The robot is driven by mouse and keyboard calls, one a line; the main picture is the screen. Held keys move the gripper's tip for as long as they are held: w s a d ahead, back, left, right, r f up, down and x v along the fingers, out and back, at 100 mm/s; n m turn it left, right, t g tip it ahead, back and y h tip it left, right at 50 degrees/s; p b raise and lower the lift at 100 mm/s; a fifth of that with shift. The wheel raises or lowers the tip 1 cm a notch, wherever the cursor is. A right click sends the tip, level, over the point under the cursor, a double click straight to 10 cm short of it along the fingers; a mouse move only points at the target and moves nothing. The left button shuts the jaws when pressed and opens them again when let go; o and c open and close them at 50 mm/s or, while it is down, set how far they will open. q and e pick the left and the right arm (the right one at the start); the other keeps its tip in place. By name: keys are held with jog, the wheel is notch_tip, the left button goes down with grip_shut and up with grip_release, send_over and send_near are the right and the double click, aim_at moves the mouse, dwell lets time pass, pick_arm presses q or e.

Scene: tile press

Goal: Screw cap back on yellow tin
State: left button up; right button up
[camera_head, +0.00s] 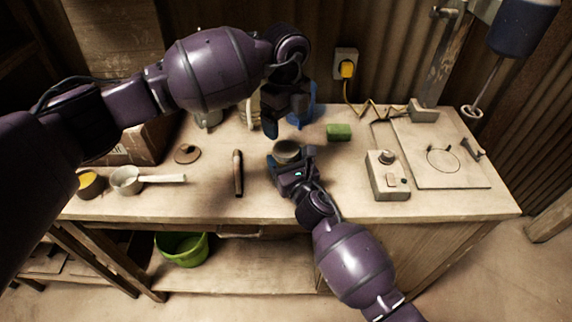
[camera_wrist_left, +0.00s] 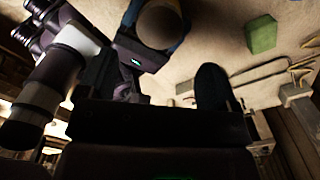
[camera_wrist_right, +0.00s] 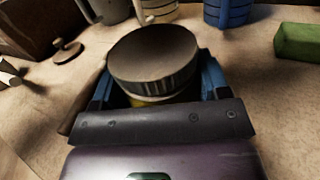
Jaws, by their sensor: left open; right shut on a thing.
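The yellow tin (camera_wrist_right: 140,103) stands between the blue-padded fingers of my right gripper (camera_head: 287,163), which is shut on it. A wide, dark grey-brown cap with a ribbed edge (camera_wrist_right: 155,58) sits on top of the tin; it also shows in the head view (camera_head: 287,149) and the left wrist view (camera_wrist_left: 160,24). A pale rim shows just under the cap; I cannot tell whether it is screwed tight. My left gripper (camera_head: 285,122) is open and empty, above and behind the tin, apart from the cap.
A green block (camera_head: 338,132) lies right of the tin, and a blue container (camera_head: 303,115) stands behind. A wooden roll (camera_head: 238,172), a round wooden lid (camera_head: 187,153) and a saucepan (camera_head: 127,180) are to the left. A box with a knob (camera_head: 387,176) stands at the right.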

aim_at(286, 148)
pick_arm(q)
jog(key=shift+f, duration=3.85)
jog(key=c, duration=0.9)
jog(key=m, duration=0.5)
jog(key=shift+c, duration=0.3)
jog(key=m, duration=0.5)
jog(key=o, duration=1)
